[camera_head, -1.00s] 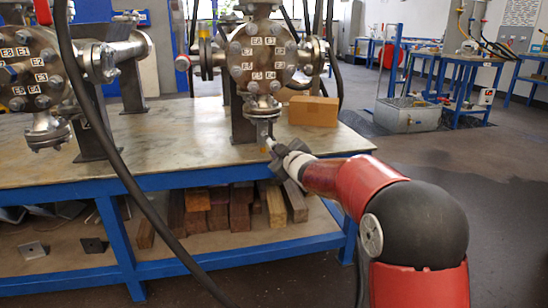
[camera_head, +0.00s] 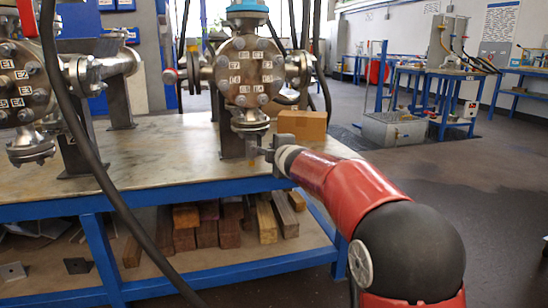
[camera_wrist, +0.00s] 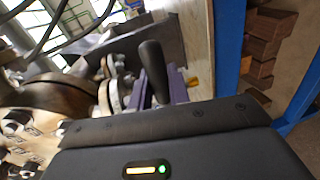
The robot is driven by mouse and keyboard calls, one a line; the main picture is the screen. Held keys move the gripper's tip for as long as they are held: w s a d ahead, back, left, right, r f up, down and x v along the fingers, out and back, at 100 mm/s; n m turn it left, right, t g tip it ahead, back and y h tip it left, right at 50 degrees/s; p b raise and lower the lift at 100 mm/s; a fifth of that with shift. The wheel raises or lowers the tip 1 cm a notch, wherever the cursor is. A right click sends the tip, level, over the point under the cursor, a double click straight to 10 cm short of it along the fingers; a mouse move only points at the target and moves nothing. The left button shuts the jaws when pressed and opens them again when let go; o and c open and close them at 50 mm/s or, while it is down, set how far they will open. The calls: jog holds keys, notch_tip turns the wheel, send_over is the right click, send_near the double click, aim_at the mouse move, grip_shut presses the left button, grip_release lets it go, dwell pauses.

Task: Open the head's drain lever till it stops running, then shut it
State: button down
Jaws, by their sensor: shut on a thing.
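The flanged vessel (camera_head: 251,70), a round steel head ringed with bolts and small white labels, stands on the bench. Its lower drain flange (camera_head: 250,121) faces down near the bench's front edge. My gripper (camera_head: 262,153) is just below and right of that flange. In the wrist view the black handle of the drain lever (camera_wrist: 152,65) stands between the purple fingers of my gripper (camera_wrist: 163,94), which are shut on it. The lever itself is too small to make out in the head view. I cannot tell whether liquid is running from the drain.
A second flanged vessel (camera_head: 18,82) stands at the left. A black hose (camera_head: 85,165) hangs across the left foreground. Wooden blocks (camera_head: 207,229) lie on the lower shelf of the blue-framed bench (camera_head: 200,191). The floor at right is open.

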jog(key=shift+r+n, duration=0.2)
jog(key=shift+n, duration=0.1)
dwell(0.4)
jog(key=c, duration=1.4)
grip_release()
jog(key=shift+o, duration=0.2)
jog(key=v, duration=0.7)
jog(key=shift+s+r+b, duration=0.15)
jog(key=shift+s+b, duration=0.25)
jog(key=shift+b, duration=0.05)
